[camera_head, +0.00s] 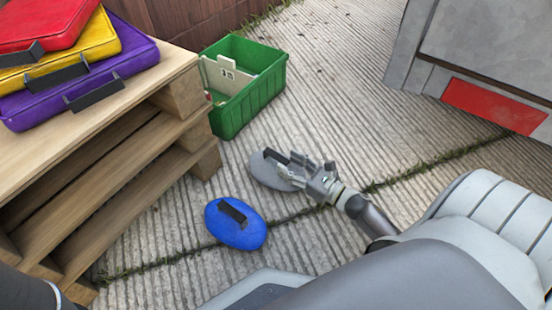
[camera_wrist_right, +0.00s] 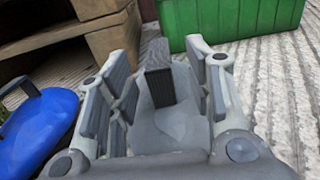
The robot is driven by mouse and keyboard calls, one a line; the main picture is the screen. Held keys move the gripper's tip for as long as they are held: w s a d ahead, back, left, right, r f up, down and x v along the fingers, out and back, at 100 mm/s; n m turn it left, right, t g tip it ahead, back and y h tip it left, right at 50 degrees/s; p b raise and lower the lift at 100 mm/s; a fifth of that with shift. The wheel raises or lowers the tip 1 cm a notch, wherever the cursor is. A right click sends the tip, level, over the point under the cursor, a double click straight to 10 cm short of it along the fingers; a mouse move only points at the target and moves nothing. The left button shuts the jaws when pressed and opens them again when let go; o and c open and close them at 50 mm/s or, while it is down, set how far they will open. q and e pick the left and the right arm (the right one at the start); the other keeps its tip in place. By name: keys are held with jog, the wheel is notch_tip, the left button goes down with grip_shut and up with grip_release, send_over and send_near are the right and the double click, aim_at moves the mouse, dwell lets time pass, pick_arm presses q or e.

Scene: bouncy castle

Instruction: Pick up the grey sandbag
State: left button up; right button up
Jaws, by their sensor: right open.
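The grey sandbag (camera_head: 262,172) lies on the ribbed concrete ground, a flat rounded bag with a dark strap handle on top. My right gripper (camera_head: 293,168) is over its right side, with the fingers near the handle. In the right wrist view the grey sandbag (camera_wrist_right: 172,125) lies between the open fingers of my right gripper (camera_wrist_right: 165,85), and its dark handle stands up between them. The fingers do not appear closed on the handle. Part of the bag is hidden by the gripper in the head view. My left gripper is not in view.
A blue sandbag (camera_head: 236,224) with a dark handle lies in front of the grey one. A green crate (camera_head: 247,107) stands behind. A wooden pallet stack (camera_head: 120,125) at the left carries red, yellow and purple cases. A grey block (camera_head: 480,50) with a red panel stands at the back right.

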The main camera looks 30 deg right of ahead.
aim_at(277, 156)
jog(key=shift+b+x, duration=1.85)
jog(key=shift+x, duration=0.85)
jog(key=shift+r, duration=0.15)
grip_shut()
jog(key=shift+r, duration=0.15)
